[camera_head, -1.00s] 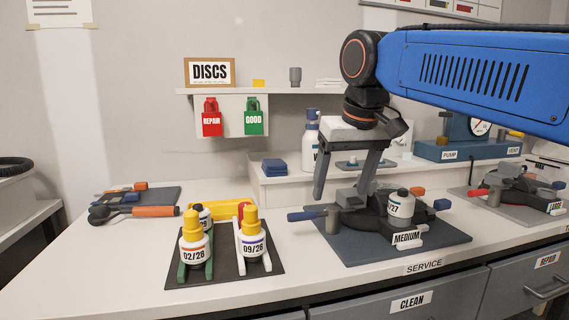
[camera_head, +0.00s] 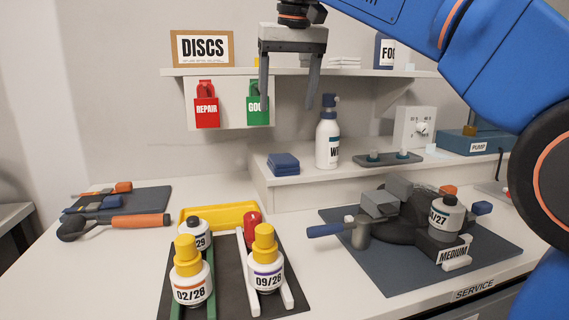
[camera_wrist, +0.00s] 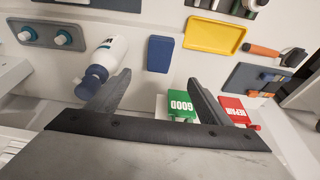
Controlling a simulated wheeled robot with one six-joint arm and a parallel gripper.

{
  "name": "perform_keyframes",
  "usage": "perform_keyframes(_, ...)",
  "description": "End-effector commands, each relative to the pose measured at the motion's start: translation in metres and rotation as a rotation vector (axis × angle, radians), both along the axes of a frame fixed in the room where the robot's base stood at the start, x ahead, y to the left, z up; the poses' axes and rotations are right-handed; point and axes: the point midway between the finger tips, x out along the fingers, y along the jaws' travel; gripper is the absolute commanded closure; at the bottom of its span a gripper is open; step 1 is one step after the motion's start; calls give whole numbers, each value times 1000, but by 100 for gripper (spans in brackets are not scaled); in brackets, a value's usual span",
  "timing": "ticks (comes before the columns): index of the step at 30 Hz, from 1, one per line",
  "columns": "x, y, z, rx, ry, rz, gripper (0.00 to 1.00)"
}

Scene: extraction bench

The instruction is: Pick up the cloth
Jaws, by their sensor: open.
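A folded dark blue cloth (camera_head: 283,164) lies on the raised white ledge at the back of the bench, left of a white spray bottle (camera_head: 328,140). In the wrist view the cloth (camera_wrist: 160,54) shows as a blue rectangle beyond the fingertips, roughly between them. My gripper (camera_head: 288,112) is open and empty, fingers pointing down, higher than the cloth and apart from it. In the wrist view my gripper (camera_wrist: 160,80) has its two fingers spread wide with nothing between them.
A shelf (camera_head: 220,72) with a DISCS sign and hanging REPAIR (camera_head: 206,108) and GOOD pouches is close behind my gripper. A small tray (camera_head: 388,159) is right of the bottle. A yellow tray (camera_head: 219,216) and several labelled bottles stand in front.

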Motion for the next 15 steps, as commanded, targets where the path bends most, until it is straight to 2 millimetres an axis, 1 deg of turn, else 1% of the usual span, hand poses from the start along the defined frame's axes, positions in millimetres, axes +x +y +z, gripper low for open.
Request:
perform_keyframes(1, 1, 0, -9, -2, 3, 0, 27)
perform_keyframes(6, 11, 2, -39, -1, 3, -1, 27)
perform_keyframes(12, 20, 5, -72, -1, 3, -1, 27)
perform_keyframes(15, 24, 6, -85, -1, 3, -1, 27)
